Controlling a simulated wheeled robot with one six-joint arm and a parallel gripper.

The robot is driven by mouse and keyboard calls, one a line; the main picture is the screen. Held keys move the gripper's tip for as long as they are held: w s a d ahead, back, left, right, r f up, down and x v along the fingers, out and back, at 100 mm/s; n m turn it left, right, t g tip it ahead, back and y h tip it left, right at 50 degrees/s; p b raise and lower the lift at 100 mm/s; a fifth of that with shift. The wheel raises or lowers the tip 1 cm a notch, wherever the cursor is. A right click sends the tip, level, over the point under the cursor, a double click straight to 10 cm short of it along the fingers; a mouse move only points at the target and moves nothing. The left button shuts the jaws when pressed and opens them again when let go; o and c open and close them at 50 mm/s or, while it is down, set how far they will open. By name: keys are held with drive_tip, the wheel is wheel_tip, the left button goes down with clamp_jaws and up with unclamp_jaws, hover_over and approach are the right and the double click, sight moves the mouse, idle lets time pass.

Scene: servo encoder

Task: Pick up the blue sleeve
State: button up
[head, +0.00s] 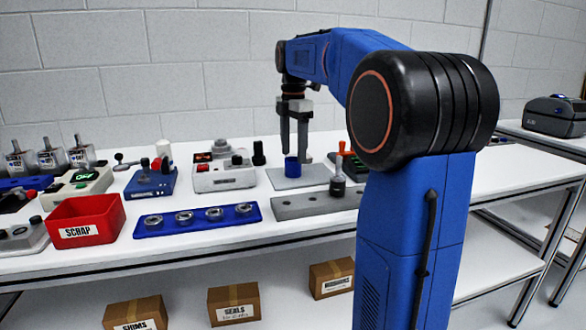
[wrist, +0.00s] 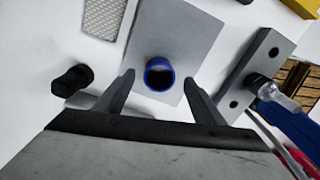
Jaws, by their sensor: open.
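The blue sleeve (head: 291,167) is a short hollow cylinder standing upright on a flat grey plate (head: 310,180) on the white workbench. In the wrist view the sleeve (wrist: 159,76) shows its dark open bore, with the grey plate (wrist: 185,30) under it. My gripper (head: 293,146) is above the plate in the head view, its fingers pointing down close over the sleeve. In the wrist view my gripper (wrist: 162,76) is open, with one finger on each side of the sleeve. I see clear gaps between the fingers and the sleeve, and nothing is held.
A black knob-like piece (head: 258,153) stands left of the plate. A blue tray with metal rings (head: 197,220) and a red SCRAP bin (head: 85,222) are further left.

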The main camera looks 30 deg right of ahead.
sight(293, 159)
drive_tip(key=shift+f, duration=1.8)
drive_tip(key=c, duration=1.1)
drive_tip(key=shift+c, duration=0.2)
